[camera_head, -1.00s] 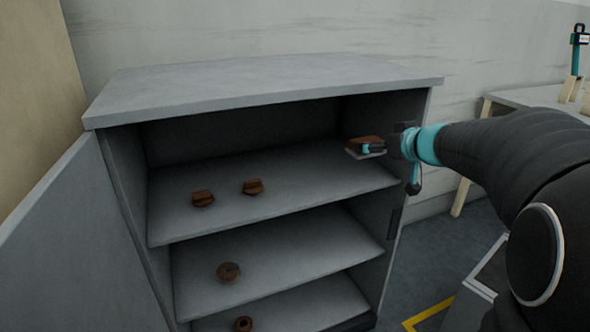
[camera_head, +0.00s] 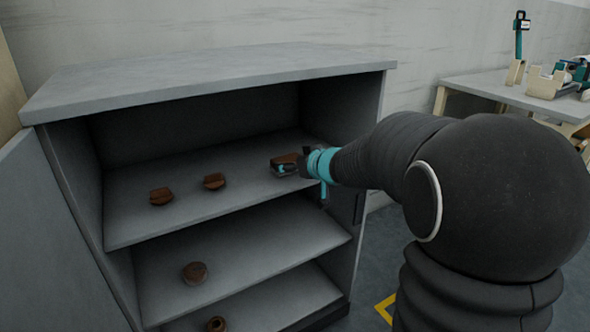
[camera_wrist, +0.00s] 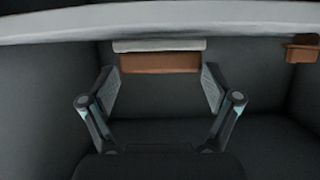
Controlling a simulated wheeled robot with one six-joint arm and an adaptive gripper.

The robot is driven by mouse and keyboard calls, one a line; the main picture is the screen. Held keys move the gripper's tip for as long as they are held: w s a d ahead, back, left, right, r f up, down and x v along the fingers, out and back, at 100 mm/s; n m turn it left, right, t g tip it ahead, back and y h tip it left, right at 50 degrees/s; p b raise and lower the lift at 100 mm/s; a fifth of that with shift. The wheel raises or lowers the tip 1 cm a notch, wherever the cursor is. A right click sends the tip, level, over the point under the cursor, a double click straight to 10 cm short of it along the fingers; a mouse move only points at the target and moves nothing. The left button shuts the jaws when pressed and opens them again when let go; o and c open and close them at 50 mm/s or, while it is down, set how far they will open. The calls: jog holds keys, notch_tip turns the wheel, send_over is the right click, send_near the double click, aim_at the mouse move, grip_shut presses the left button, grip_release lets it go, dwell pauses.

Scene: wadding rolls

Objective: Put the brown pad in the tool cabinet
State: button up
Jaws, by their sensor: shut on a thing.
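The brown pad (camera_head: 287,159) is between the fingers of my gripper (camera_head: 284,167), which is shut on it. In the wrist view the pad (camera_wrist: 159,63) shows as a brown block with a pale strip along one side, between the two fingertips (camera_wrist: 160,88). In the head view it is inside the open grey tool cabinet (camera_head: 215,72), over the right part of the upper shelf (camera_head: 150,228). I cannot tell whether it touches the shelf.
Two brown pieces (camera_head: 161,196) (camera_head: 214,181) lie on the upper shelf to the left. Another brown piece (camera_head: 195,272) is on the middle shelf, and one (camera_head: 217,324) is lower. The cabinet door (camera_head: 45,250) stands open at left. A table (camera_head: 490,90) with tools is at right.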

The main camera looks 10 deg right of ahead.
jog(key=shift+f, duration=0.35)
jog(key=o, duration=0.9)
